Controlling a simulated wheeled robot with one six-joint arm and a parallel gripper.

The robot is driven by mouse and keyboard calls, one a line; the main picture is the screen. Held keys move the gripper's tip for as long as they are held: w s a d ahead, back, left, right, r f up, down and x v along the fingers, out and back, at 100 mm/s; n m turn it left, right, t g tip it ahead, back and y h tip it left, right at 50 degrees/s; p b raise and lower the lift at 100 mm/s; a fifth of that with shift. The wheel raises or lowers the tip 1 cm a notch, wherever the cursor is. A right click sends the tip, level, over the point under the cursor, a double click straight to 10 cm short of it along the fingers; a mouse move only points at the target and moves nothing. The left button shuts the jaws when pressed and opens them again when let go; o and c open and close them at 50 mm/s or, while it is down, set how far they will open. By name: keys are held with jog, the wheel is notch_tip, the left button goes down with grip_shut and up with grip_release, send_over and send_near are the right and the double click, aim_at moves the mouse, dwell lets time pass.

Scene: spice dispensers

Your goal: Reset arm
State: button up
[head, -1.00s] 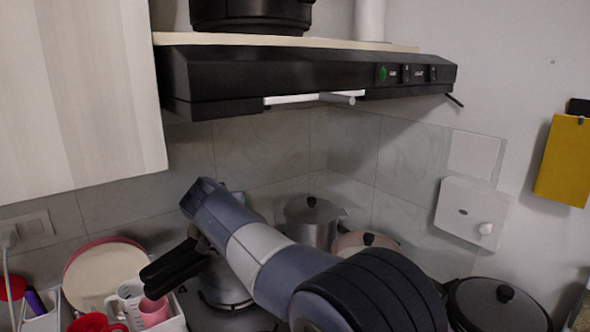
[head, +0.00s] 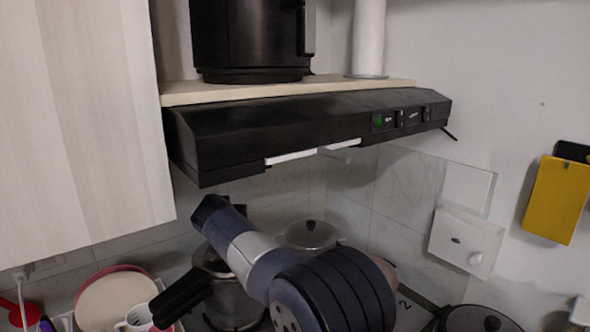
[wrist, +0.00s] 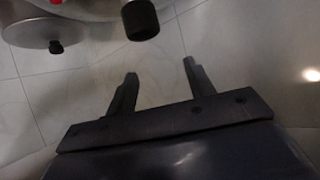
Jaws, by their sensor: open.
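My gripper (wrist: 158,82) shows in the wrist view with its two dark fingers apart and nothing between them. Beyond the fingers is a pale tiled surface. In the head view my arm rises from the bottom middle and bends to the left, in front of the stove area and below the range hood (head: 310,128). The gripper's fingertips are not clearly visible in the head view.
Pots, including a lidded one (head: 312,236), stand behind my arm. A black lidded pan (head: 480,319) is at lower right. A plate (head: 112,300) and a white mug (head: 136,318) are at lower left. A pale cabinet (head: 85,110) hangs at left. A yellow board (head: 556,200) hangs at right.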

jog(key=shift+r+p, duration=1.4)
jog(key=shift+r, duration=0.15)
